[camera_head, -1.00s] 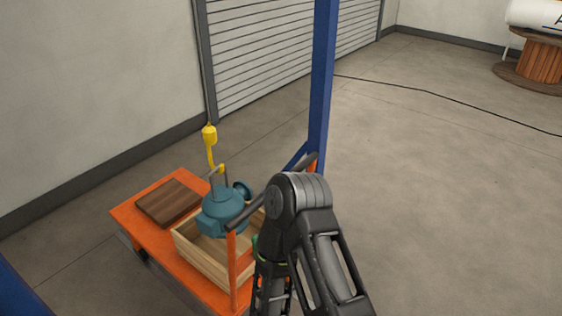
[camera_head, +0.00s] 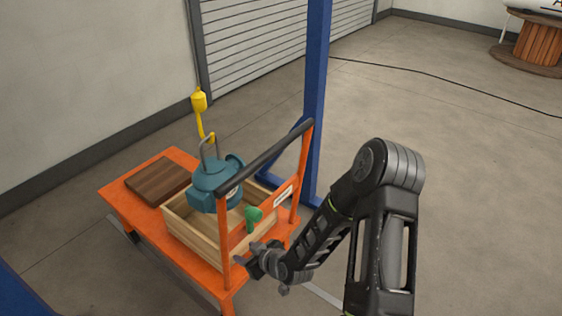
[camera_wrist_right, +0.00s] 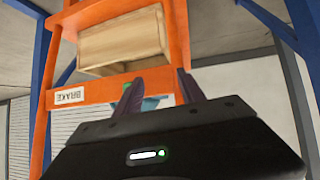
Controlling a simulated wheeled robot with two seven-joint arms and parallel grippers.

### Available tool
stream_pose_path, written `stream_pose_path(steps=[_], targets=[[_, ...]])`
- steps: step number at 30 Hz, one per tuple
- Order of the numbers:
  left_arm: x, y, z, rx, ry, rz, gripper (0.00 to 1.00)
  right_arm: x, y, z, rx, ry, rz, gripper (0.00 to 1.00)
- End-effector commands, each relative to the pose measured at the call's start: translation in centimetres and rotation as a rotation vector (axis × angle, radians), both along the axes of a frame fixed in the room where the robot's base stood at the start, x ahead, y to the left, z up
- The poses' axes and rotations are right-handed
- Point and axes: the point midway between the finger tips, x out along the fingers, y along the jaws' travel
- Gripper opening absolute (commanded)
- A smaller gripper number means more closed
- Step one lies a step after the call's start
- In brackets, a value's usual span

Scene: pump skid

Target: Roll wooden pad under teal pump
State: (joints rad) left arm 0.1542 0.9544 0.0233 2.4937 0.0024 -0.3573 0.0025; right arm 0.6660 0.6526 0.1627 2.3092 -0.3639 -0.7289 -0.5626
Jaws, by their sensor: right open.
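The teal pump (camera_head: 207,190) hangs from a yellow hook (camera_head: 199,102) over an open wooden crate (camera_head: 200,240) on an orange cart (camera_head: 118,203). I cannot tell whether it touches the crate. The dark brown wooden pad (camera_head: 158,183) lies flat on the cart's deck, left of the crate. My right gripper (camera_head: 247,256) is low beside the cart's handle end, below a green lever (camera_head: 253,215). In the right wrist view its open fingers (camera_wrist_right: 158,92) are empty, with the cart frame beyond. My left gripper is out of view.
The cart's dark push bar (camera_head: 265,158) stands on orange posts between my right arm and the crate. A BRAKE label (camera_wrist_right: 69,97) is on the frame. A blue post (camera_head: 317,100) stands behind the cart. The floor at right is open, with a black cable (camera_head: 430,75).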

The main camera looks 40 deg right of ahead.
Motion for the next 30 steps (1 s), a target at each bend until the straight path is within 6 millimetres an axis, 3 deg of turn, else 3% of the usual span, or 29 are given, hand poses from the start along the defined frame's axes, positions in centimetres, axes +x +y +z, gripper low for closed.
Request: stream_pose_path(steps=[1, 3, 4, 6, 9, 12, 16, 30], targets=[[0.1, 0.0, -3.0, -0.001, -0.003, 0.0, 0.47, 1.6, -5.6, 0.3, -0.135, -0.118, -0.021, 0.47], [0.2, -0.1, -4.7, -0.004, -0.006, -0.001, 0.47, 2.7, -11.9, 3.3, -0.341, -0.254, -0.025, 0.47], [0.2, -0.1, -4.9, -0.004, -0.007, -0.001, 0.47, 3.0, -13.9, 5.1, -0.433, -0.306, -0.016, 0.47], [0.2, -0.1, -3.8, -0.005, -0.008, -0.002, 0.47, 4.1, -15.5, 10.3, -0.669, -0.424, 0.057, 0.47], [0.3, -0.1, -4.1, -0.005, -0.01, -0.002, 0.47, 4.4, -17.9, 15.5, -0.983, -0.55, 0.114, 0.47], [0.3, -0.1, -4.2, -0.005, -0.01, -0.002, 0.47, 4.1, -19.1, 19.4, -1.223, -0.63, 0.145, 0.47], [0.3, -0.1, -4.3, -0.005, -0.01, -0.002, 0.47, 3.8, -19.6, 21.7, -1.378, -0.674, 0.16, 0.47], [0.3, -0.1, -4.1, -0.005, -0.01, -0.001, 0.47, 4.4, -19.7, 22.1, -1.395, -0.679, 0.163, 0.47]])
